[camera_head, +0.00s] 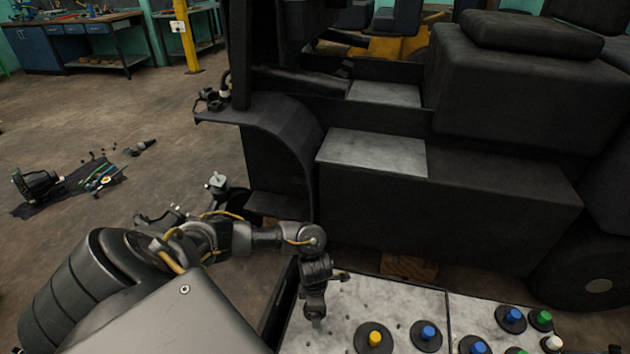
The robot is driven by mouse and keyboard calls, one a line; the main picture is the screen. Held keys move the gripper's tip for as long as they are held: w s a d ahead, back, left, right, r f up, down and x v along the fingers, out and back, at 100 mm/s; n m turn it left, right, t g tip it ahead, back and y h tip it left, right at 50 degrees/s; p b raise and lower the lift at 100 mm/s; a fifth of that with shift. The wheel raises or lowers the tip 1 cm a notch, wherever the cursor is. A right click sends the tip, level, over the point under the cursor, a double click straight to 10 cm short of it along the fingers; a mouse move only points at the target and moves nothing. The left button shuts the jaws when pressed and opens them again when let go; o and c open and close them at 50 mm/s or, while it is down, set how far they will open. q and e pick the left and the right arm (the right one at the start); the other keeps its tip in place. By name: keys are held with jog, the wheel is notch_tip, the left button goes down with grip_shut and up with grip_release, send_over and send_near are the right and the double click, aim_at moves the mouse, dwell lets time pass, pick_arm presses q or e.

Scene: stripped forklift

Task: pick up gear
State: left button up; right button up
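Several dark, round, gear-like discs with coloured centres sit on a light metal plate (408,298) at the bottom right. One has a yellow centre (375,338), one a blue centre (427,334), and another blue one (512,314) is beside a green one (541,319). Teeth are too small to make out. My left gripper (318,320) points down over the left part of the plate, left of the yellow-centred disc and apart from it. Its fingers are too small and dark to show any gap. My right gripper is out of view.
The black forklift body (450,205) with grey step plates fills the space behind the plate. Tools lie on a dark mat (70,188) on the floor at left. A workbench (75,40) and a yellow post (187,38) stand at the back. Floor at left is mostly clear.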

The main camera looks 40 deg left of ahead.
pick_arm(q)
jog(key=shift+f, duration=0.4)
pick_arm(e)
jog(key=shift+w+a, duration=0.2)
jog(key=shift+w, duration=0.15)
pick_arm(q)
jog(key=shift+c, duration=0.3)
jog(key=c, duration=1)
jog(key=shift+o, duration=0.2)
jog(key=shift+r, duration=0.1)
